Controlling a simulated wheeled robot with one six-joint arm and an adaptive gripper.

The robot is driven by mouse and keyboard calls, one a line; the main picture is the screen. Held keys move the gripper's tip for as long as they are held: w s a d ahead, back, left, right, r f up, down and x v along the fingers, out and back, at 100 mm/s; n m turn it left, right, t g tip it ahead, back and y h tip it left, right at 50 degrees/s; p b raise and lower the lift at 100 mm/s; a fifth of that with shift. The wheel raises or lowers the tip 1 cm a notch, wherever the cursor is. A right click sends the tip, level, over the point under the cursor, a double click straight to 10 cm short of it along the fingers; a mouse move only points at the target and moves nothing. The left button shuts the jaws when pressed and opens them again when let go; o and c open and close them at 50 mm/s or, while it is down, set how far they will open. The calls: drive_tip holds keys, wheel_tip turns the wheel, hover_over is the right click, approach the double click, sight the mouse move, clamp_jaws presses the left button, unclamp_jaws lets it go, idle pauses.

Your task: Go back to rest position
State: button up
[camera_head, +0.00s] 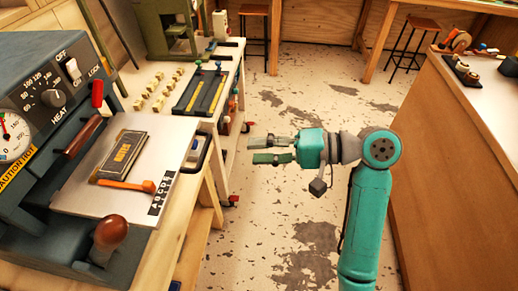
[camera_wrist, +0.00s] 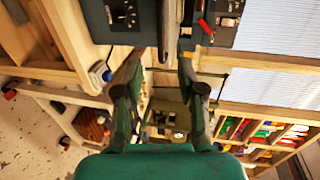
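My gripper (camera_head: 252,150) is held out over the aisle floor, pointing left toward the workbench, with clear floor visible beneath it. Its two fingers are apart, one above the other in the head view, with nothing seen between them. In the wrist view, the gripper (camera_wrist: 163,55) also shows its fingers spread, with bench and machine parts in the background. The teal arm stands at the right of the aisle. I cannot make out any foil rolls for certain.
A heat press (camera_head: 45,115) with dial and levers stands at left on the wooden bench. A dark tray (camera_head: 203,90) and small pale blocks (camera_head: 160,92) lie farther back. A wooden counter (camera_head: 450,160) borders the right. The aisle floor (camera_head: 290,90) is open between them.

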drive_tip(key=s+d+f+m+t+h, duration=0.25)
drive_tip(key=f+m+t, duration=0.45)
drive_tip(key=f, duration=0.9)
drive_tip(key=s+d+f+t+h, duration=0.4)
drive_tip(key=s+d+f+h, duration=0.35)
drive_tip(key=f, duration=0.25)
drive_tip(key=s+d+f+n+t+h, duration=0.1)
drive_tip(key=s+d+h, duration=0.1)
drive_tip(key=s+d, duration=0.35)
drive_tip(key=s+d+n+h, duration=0.1)
drive_tip(key=s+d+h, duration=0.1)
drive_tip(key=s, duration=0.6)
drive_tip(key=s+d+r+n+t+h, duration=0.1)
drive_tip(key=s+r+n, duration=0.4)
drive_tip(key=s, duration=0.7)
drive_tip(key=shift+d+r+n+t+h, duration=0.35)
drive_tip(key=shift+d+r, duration=0.2)
drive_tip(key=shift+r, duration=0.6)
